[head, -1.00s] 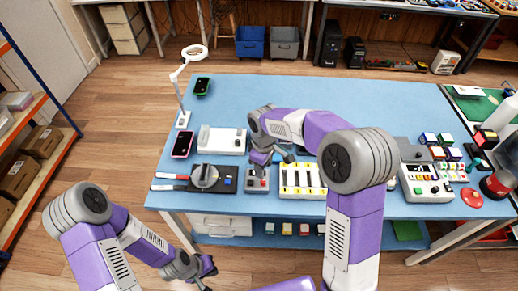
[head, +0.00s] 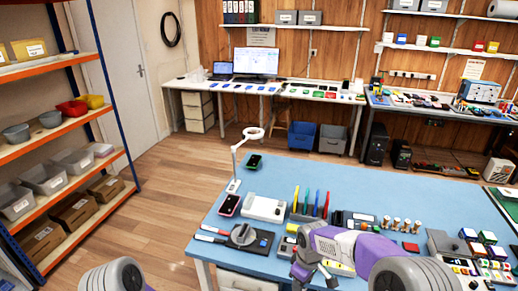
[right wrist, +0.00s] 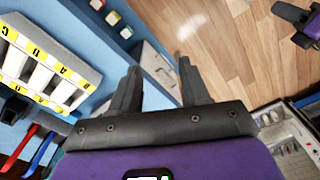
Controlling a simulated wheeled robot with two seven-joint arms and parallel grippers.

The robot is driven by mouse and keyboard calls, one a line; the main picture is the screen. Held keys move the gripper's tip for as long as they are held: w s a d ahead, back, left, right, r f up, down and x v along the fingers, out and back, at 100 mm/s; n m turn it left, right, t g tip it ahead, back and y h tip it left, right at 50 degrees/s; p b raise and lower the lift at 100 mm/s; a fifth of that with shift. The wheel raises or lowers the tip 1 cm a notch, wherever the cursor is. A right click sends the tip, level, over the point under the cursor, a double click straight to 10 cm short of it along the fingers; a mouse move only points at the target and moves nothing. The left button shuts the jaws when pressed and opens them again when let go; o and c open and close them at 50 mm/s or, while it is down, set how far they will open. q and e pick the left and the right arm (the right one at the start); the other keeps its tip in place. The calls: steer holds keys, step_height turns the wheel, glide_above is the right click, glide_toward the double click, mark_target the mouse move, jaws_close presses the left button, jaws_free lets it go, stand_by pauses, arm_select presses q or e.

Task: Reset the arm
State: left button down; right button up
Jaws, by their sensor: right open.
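My right arm (head: 345,245) is purple, white and grey and reaches over the front of the blue table (head: 290,170). My right gripper (head: 311,281) points down near the table's front edge, left of its forearm. In the right wrist view the right gripper (right wrist: 159,70) has its two dark fingers apart with nothing between them. Beyond them are the table edge, a white drawer front and the wood floor. Of my left arm (head: 112,277), only a grey rounded joint shows at the lower left. A dark and purple part, apparently my left gripper (right wrist: 298,18), shows at the wrist view's top right, cut off.
A black device with a round knob (head: 243,235), a pink-edged phone (head: 229,205), a white box (head: 264,208) and upright coloured pens (head: 316,203) are near the gripper. A yellow-marked slotted rack (right wrist: 42,72) lies beside the right fingers.

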step_height(320, 180, down, 6)
steer(key=m, duration=0.1)
steer(key=s+a+f+m+y, duration=0.3)
steer(key=s+f+m, duration=0.7)
steer(key=s+f, duration=0.6)
steer(key=s, duration=0.3)
steer(key=shift+a+f+m+t+y, duration=0.2)
steer(key=shift+f+m+t+y, duration=0.1)
steer(key=shift+m+y, duration=0.1)
steer(key=shift+d, duration=0.1)
